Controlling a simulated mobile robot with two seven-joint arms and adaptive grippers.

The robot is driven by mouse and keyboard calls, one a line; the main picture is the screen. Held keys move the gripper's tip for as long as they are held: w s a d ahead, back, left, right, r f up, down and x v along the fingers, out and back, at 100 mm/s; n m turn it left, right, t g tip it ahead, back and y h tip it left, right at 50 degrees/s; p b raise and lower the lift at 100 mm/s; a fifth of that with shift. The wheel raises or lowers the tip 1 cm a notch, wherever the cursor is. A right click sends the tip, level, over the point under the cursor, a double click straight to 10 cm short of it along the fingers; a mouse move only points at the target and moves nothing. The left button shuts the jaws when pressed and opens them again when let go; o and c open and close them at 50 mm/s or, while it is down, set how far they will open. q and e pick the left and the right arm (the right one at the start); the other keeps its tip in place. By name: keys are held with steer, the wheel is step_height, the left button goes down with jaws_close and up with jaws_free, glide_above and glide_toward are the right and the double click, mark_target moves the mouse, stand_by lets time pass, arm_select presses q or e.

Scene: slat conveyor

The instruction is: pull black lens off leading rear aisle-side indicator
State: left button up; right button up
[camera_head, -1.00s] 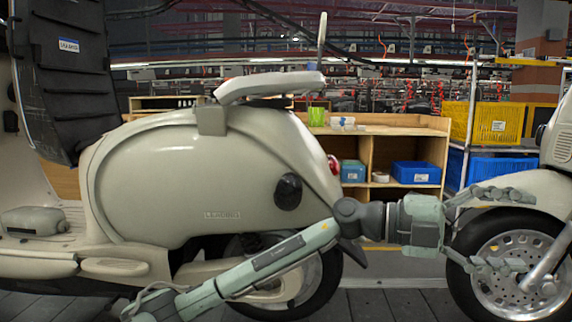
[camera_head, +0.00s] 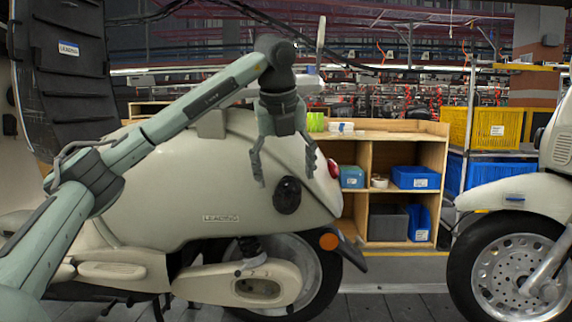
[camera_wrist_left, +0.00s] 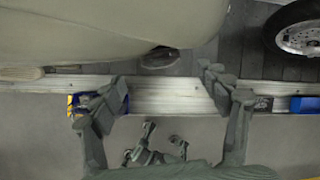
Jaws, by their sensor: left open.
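The cream scooter (camera_head: 170,185) labelled LEADING fills the left and middle of the head view. The round black lens (camera_head: 287,197) sits on its rear side panel. My left gripper (camera_head: 285,177) is open and points down. In the head view its two fingers lie either side of the lens's upper edge; whether they touch it I cannot tell. In the left wrist view, the open fingers (camera_wrist_left: 165,90) show below the cream body, with a dark rounded thing (camera_wrist_left: 160,58), possibly the lens, between and beyond the tips.
An orange round reflector (camera_head: 328,241) sits on the rear mudguard, and a red tail light (camera_head: 334,168) on the tail. A second scooter's front wheel (camera_head: 512,268) stands at the right. A wooden shelf (camera_head: 405,134) with blue bins is behind. The floor between the scooters is clear.

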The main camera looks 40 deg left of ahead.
mark_target(287, 190)
arm_select(q)
steer(key=shift+x, duration=2.6)
steer(key=c, duration=1.2)
steer(key=shift+o, duration=0.2)
steer(key=shift+s+d+b, duration=0.55)
steer(key=shift+s+d, duration=0.55)
steer(key=shift+s+d+r+b, duration=0.15)
steer(key=shift+s+d+b, duration=0.15)
steer(key=shift+s+d, duration=0.4)
